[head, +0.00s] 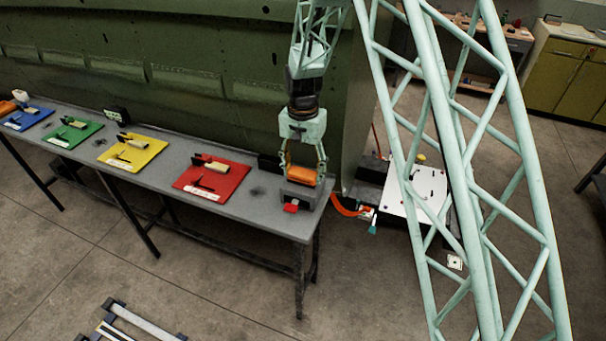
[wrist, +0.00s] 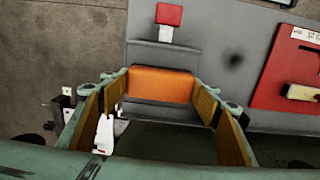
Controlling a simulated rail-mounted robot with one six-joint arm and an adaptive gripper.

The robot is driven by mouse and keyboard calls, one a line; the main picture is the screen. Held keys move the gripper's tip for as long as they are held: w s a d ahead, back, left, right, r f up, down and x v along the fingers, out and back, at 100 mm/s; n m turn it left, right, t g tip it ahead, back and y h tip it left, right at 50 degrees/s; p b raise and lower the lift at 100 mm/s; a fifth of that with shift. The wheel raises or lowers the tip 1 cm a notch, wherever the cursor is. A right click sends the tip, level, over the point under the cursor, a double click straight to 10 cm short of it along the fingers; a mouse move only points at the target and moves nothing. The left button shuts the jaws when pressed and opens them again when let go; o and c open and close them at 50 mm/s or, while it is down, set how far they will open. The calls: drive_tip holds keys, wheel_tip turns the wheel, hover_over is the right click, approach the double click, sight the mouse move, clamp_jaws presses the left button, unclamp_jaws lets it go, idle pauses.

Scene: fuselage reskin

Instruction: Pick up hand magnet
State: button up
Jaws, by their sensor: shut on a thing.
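The hand magnet appears to be the orange block (head: 301,178) between my fingers, above a grey base at the right end of the long grey table. It also shows in the wrist view (wrist: 160,84), with a finger against each of its short ends. My gripper (head: 303,172) points down and is shut on this block; its fingers also show in the wrist view (wrist: 165,92). I cannot tell whether the block is lifted clear of the grey base under it.
The grey table (head: 262,215) carries red (head: 228,186), yellow (head: 152,147), green (head: 86,131) and blue (head: 40,112) mats with tools. A red tab (head: 291,208) lies at the table's front edge. The green fuselage (head: 190,60) stands close behind. A white-topped cart (head: 418,190) stands right.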

sight(303, 172)
drive_tip(key=shift+r, duration=1.6)
drive_tip(key=s+d, duration=0.2)
drive_tip(key=s, duration=0.5)
drive_tip(key=s+d+r+b, duration=0.1)
drive_tip(key=s+d, duration=0.1)
drive_tip(key=s, duration=0.6)
drive_tip(key=shift+s+d+r, duration=0.15)
drive_tip(key=shift+s+d, duration=0.05)
drive_tip(key=shift+d, duration=0.05)
drive_tip(key=o, duration=0.4)
drive_tip(key=shift+c, duration=1)
drive_tip(key=shift+w, duration=0.15)
drive_tip(key=w+d+r+b, duration=0.3)
drive_tip(key=w+d+b, duration=0.1)
drive_tip(key=w+d, duration=0.4)
drive_tip(key=w+d+r+b, duration=0.3)
drive_tip(key=w+d+b, duration=0.1)
drive_tip(key=w+d, duration=0.5)
drive_tip(key=shift+w+d+r+n, duration=0.2)
drive_tip(key=shift+w+n, duration=0.2)
drive_tip(key=shift+w, duration=0.85)
